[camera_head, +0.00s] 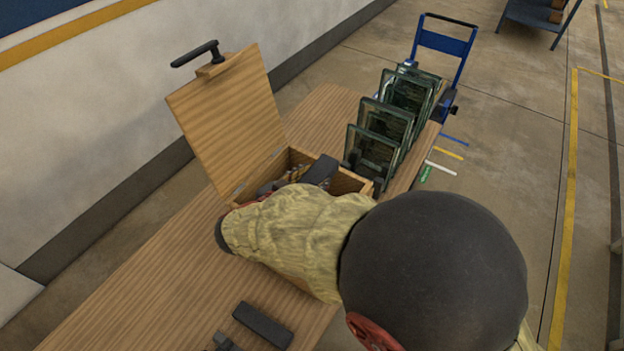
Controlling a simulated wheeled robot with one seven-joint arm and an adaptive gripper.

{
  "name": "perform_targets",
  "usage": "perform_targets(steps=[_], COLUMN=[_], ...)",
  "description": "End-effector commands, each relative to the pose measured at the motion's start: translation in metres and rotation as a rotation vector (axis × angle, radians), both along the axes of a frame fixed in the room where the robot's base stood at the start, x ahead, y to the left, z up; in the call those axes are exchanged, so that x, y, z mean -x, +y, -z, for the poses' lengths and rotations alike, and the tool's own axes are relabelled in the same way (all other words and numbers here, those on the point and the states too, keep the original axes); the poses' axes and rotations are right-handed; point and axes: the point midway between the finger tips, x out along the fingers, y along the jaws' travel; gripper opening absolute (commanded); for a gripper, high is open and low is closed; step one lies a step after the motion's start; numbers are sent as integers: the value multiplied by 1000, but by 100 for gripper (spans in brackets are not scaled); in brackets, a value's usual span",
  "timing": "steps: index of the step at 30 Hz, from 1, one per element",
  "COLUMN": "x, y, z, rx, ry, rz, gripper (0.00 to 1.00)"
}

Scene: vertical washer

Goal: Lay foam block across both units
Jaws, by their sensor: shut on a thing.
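An open wooden box (350,182) stands on the wooden table, its lid (228,115) raised at the left. A dark grey block (321,169), which looks like the foam block, shows at the box's opening, slightly tilted. Small dark and brassy parts (294,176), perhaps the units, show beside it, mostly hidden. My gripper (272,187) is at the near left part of the box opening, largely hidden behind my sleeved arm. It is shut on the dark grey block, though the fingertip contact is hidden. I cannot tell whether the block touches both units.
Glass-like panels (372,157) stand upright in a rack just behind the box. Another dark block (263,325) lies at the table's near edge, beside a small dark part (224,342). The table's left part (150,265) is clear. A blue trolley (444,45) stands beyond.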

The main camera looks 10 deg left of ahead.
Motion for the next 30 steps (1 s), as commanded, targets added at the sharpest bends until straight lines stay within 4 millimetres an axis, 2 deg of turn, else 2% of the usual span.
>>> perform_targets(steps=[3, 30], x=[0, 0], y=[0, 0], z=[12, 74], rx=[0, 2], ry=[0, 2], rz=[0, 0], gripper=[24, 24])
